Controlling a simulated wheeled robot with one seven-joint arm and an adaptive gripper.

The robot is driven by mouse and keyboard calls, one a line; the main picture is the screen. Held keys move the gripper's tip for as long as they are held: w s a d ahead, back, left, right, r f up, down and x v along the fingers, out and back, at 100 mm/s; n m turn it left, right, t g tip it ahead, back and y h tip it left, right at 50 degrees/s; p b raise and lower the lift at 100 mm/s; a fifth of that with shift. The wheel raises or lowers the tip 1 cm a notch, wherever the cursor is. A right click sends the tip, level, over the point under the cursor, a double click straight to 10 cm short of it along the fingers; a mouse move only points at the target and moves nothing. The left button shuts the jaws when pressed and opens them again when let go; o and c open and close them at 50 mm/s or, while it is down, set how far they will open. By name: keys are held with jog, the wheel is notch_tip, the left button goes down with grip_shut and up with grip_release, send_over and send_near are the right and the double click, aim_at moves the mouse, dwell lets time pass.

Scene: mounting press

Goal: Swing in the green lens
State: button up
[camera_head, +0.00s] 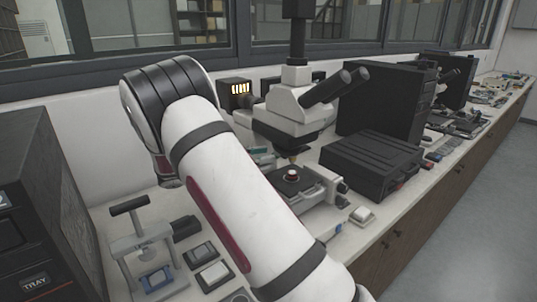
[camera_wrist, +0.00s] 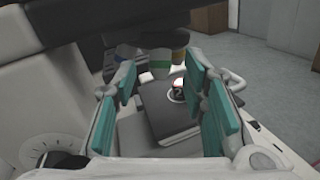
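The microscope (camera_head: 297,108) stands on the bench, with its eyepieces pointing right. In the wrist view the green lens (camera_wrist: 160,68) hangs under the microscope head, with a green band near its top. The green lens shows beyond the fingertips, between the two fingers in the picture. In the head view my arm hides most of my gripper.
A black box (camera_head: 370,163) stands right of the microscope. A hand press (camera_head: 140,240) and small trays are at the front left.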

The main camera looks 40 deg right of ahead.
jog(key=shift+x, duration=1)
grip_shut()
jog(key=shift+s+n+t+p, duration=0.15)
jog(key=shift+n+t+p, duration=0.15)
jog(key=shift+t+p, duration=0.5)
